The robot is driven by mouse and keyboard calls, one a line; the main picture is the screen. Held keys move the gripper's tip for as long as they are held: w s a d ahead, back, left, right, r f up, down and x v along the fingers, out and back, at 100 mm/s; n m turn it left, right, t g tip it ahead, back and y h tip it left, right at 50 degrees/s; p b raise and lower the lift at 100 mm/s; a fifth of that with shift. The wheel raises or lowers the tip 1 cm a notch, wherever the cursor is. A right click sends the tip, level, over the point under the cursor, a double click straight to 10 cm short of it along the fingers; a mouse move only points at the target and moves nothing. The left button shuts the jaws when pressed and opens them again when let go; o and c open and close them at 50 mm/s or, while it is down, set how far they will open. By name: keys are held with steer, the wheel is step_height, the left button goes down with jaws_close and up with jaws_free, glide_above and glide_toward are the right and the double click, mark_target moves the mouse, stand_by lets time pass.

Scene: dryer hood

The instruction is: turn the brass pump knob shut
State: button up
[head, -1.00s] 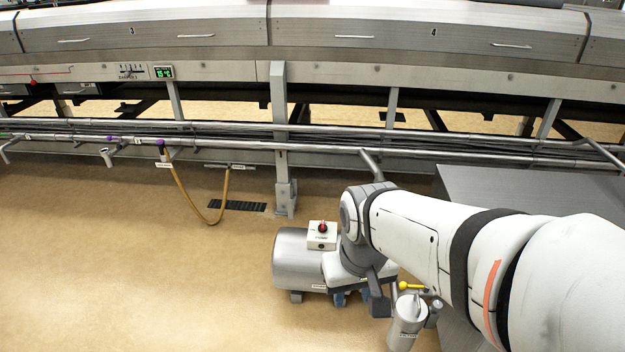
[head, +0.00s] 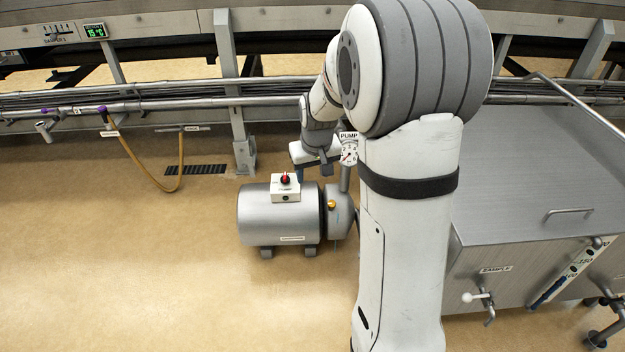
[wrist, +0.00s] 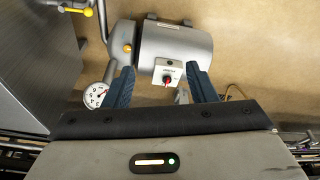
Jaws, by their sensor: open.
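The small brass knob (head: 331,204) sits on the round end housing of the grey pump (head: 278,218). In the wrist view the brass knob (wrist: 127,48) shows just beyond the left fingertip, on the left end of the pump (wrist: 175,45). My gripper (wrist: 159,67) is open and empty, its two blue fingers pointing toward the pump. In the head view my gripper is partly hidden behind my arm, above and behind the pump. I cannot tell how far the knob is turned.
A white box with a red switch (head: 285,185) stands on the pump, between my fingers in the wrist view. A gauge (head: 349,154) and pipe stand beside the pump. A steel tank (head: 540,180) is at right. Floor is clear at left.

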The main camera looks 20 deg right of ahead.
steer(key=w+d+f+b, duration=0.2)
steer(key=w+d+f, duration=0.2)
steer(key=w+f, duration=0.3)
steer(key=w+d+f+b, duration=0.1)
steer(key=w+d+f, duration=0.4)
steer(key=f, duration=0.4)
steer(key=t+b, duration=0.1)
steer(key=b, duration=0.1)
glide_toward(332, 203)
steer(key=shift+h, duration=0.4)
steer(key=x, duration=0.3)
steer(key=b+x, duration=0.1)
steer(key=x, duration=0.1)
steer(key=a+b+x, duration=0.1)
steer(key=x, duration=0.2)
steer(key=shift+d+f, duration=0.15)
steer(key=shift+f, duration=0.2)
steer(key=shift+c, duration=0.4)
steer(key=c, duration=0.9)
